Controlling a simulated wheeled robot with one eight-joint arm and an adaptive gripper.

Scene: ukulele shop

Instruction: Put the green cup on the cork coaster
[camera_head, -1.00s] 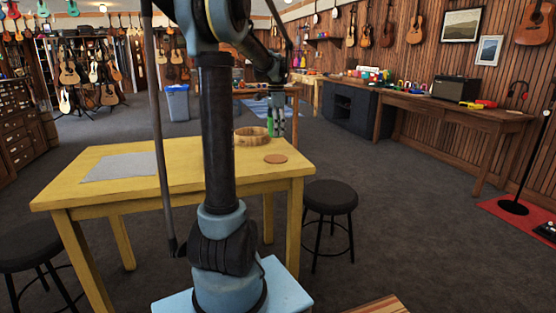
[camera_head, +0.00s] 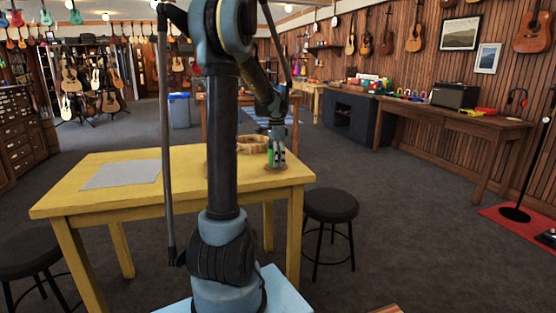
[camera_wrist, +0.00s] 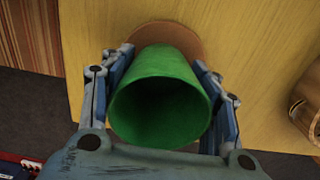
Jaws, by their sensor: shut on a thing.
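My gripper (camera_head: 277,157) is shut on the green cup (camera_head: 270,157), low over the right end of the yellow table. The cork coaster (camera_head: 275,169) shows directly below the cup, partly hidden by it and the fingers. In the wrist view the green cup (camera_wrist: 165,97) is between the two fingers with its open mouth toward the camera. The cork coaster (camera_wrist: 190,38) shows behind the cup's far end, on the yellow table. I cannot tell whether the cup's base touches the coaster.
A grey cloth (camera_head: 121,174) lies at the table's left. A black stool (camera_head: 330,207) stands close to the right end.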

